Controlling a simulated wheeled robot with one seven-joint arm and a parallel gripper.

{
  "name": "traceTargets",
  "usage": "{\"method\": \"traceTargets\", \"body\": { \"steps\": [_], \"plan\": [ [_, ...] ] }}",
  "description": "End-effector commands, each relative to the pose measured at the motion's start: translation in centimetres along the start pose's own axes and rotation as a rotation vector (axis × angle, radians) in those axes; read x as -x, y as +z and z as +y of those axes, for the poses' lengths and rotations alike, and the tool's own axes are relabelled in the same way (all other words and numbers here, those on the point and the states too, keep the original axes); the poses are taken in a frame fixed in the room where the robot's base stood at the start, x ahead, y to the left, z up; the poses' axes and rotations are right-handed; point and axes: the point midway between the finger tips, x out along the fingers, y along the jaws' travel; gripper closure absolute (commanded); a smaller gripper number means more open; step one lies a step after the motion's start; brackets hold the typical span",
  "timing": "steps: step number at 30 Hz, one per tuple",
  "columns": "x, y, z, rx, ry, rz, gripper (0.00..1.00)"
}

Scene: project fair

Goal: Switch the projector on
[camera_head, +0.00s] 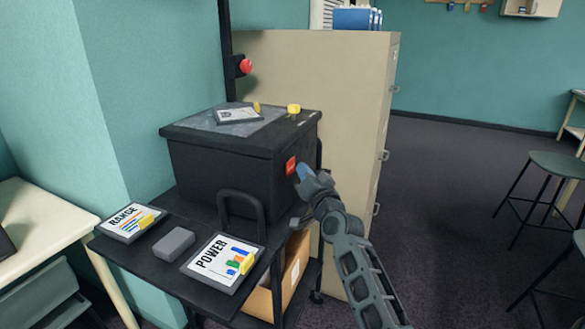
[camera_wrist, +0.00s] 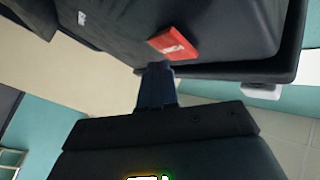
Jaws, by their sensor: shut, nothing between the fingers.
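The projector (camera_head: 225,155) is a black box with a glass top, standing on a dark cart. A red switch (camera_head: 291,165) sits on its right side, near the front corner. The switch also shows in the wrist view (camera_wrist: 172,44), with small pale markings too small to read. My gripper (camera_head: 304,172) is shut and empty, its blue-grey tips just right of the switch. In the wrist view the closed fingers (camera_wrist: 156,72) point at the lower edge of the switch. I cannot tell whether they touch it.
On the cart's front shelf (camera_head: 158,262) lie a POWER card (camera_head: 222,262), a RANGE card (camera_head: 131,222) and a grey block (camera_head: 174,243). A beige filing cabinet (camera_head: 345,70) stands close behind. A red knob (camera_head: 246,66) is on the black post. Stools (camera_head: 556,165) stand right; the floor between is clear.

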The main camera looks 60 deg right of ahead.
Motion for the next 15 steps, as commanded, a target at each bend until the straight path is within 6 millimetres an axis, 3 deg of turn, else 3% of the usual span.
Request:
{"method": "traceTargets", "body": {
  "steps": [15],
  "plan": [
    [-0.53,0.26,-0.45,0.000,0.000,0.000,1.00]
  ]
}}
